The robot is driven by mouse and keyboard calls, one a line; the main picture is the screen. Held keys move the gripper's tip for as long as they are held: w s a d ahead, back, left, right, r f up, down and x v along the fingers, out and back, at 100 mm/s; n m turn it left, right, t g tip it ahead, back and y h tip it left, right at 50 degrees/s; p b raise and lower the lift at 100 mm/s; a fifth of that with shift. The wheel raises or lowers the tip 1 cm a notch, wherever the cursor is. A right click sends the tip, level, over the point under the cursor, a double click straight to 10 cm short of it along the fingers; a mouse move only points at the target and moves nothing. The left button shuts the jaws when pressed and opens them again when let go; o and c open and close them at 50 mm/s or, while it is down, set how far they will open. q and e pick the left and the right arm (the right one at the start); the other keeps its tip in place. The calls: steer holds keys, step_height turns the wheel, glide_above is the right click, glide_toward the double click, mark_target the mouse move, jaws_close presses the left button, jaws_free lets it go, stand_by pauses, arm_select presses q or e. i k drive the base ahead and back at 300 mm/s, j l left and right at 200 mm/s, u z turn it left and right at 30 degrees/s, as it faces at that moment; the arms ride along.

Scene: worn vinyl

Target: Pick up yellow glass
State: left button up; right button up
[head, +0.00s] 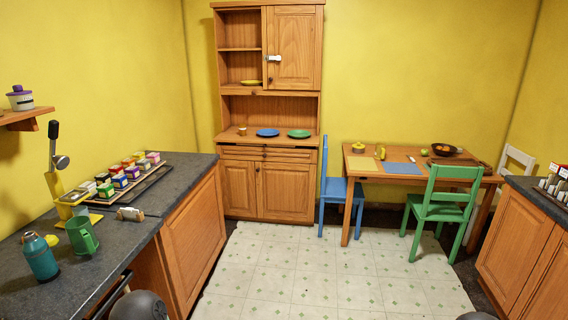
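A small upright yellow item (381,153) stands on the wooden dining table (410,158) at the back right. It may be the yellow glass, but it is too small to tell for sure. A rounder yellow pot-like item (358,148) stands to its left on the same table. Neither of my grippers is in view. Dark rounded parts at the bottom edge look like parts of my own arms.
The table also holds a dark bowl (446,149), with a green chair (443,208) in front and a blue chair (335,190) at its left. A counter (110,262) runs along the left, another cabinet (515,240) stands right. The tiled floor (330,265) between is clear.

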mark_target(243, 127)
steer(key=i+u, duration=0.35)
steer(key=i, duration=1.7)
steer(key=i+j, duration=0.1)
steer(key=i, duration=1.95)
